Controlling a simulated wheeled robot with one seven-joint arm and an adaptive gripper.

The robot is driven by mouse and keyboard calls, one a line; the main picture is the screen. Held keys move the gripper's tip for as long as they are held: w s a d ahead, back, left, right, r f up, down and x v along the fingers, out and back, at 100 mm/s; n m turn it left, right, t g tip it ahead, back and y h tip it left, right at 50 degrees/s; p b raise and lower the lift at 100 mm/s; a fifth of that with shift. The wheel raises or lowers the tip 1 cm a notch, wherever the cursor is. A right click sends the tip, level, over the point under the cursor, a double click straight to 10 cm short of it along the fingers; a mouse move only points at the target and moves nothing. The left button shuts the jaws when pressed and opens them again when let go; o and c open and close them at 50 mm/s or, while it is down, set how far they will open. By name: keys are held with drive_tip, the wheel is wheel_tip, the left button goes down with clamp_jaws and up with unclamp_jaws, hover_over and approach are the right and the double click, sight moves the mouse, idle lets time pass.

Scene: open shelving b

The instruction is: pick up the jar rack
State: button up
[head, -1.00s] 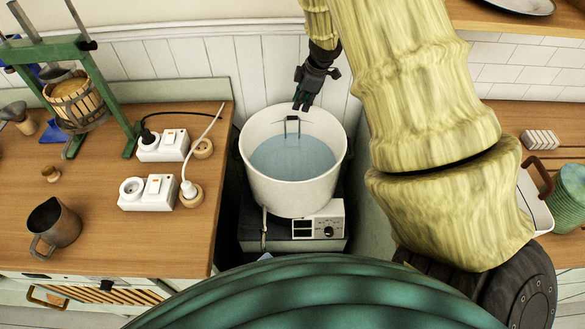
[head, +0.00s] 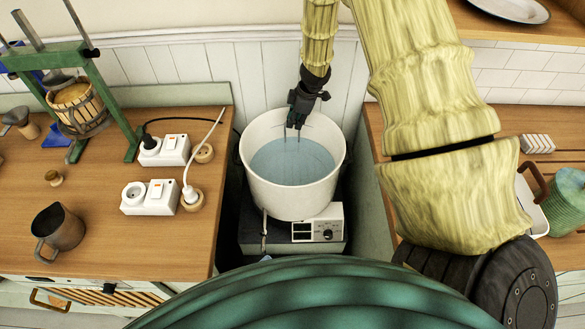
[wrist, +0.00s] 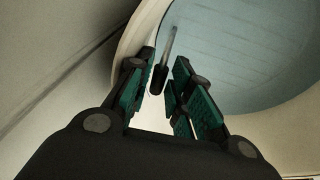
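The jar rack shows as a thin upright rod with a dark handle end (wrist: 158,79) in the wrist view. It rises from the water inside the white pot (head: 262,188), near the pot's far wall. The rest of the rack is under water or hidden behind my gripper in the head view. My gripper (head: 296,126) points down over the far inside of the pot. In the wrist view my gripper (wrist: 164,66) is open, with the dark handle end between its two green-padded fingers. A gap shows on both sides, so the fingers are not closed on it.
The pot stands on a heater with a control panel (head: 318,231), between two wooden counters. White power sockets (head: 149,197), a metal jug (head: 58,228) and a green-framed press (head: 105,95) are on the left counter. A green ribbed container (head: 566,205) is on the right.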

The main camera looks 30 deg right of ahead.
drive_tip(key=shift+f, duration=0.1)
clamp_jaws()
idle(0.4)
